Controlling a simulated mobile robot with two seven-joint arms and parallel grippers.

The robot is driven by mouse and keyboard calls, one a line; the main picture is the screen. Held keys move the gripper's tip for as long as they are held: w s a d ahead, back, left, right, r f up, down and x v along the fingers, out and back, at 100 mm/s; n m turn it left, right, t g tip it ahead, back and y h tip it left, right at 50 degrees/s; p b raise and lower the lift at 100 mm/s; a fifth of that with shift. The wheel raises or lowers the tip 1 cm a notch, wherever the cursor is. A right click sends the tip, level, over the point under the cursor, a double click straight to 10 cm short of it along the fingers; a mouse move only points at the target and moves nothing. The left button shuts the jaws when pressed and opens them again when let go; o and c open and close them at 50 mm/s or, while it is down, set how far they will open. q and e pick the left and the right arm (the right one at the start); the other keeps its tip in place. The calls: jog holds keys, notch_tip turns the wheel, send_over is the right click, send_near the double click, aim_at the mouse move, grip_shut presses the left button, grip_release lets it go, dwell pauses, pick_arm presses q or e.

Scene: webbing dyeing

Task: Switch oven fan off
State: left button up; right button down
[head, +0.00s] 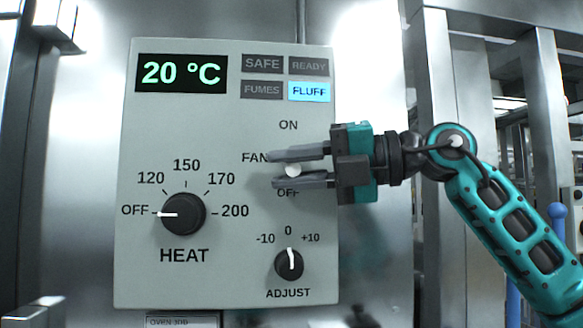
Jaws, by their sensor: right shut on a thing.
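The oven control panel (220,130) faces me, a pale grey plate on a metal wall. Its fan switch (292,171) shows as a small white rounded tip between the ON label above and the OFF label below. My right gripper (273,169) reaches in from the right, with one finger above the tip and one below, shut on the switch. The fingers hide most of the switch and part of the FAN label, so I cannot tell its position for certain. My left gripper is not in view.
The HEAT knob (184,214) points to OFF, and the ADJUST knob (289,264) points near 0. The display (181,73) reads 20 °C. The FLUFF lamp (309,91) is lit blue; SAFE, READY and FUMES are dark. Metal posts stand at right.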

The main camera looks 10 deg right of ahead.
jog(key=c, duration=1)
grip_release()
jog(key=shift+c, duration=0.2)
jog(key=shift+d, duration=0.15)
jog(key=shift+d, duration=0.3)
jog(key=v, duration=1.2)
jog(key=shift+b, duration=0.4)
jog(key=shift+s, duration=0.15)
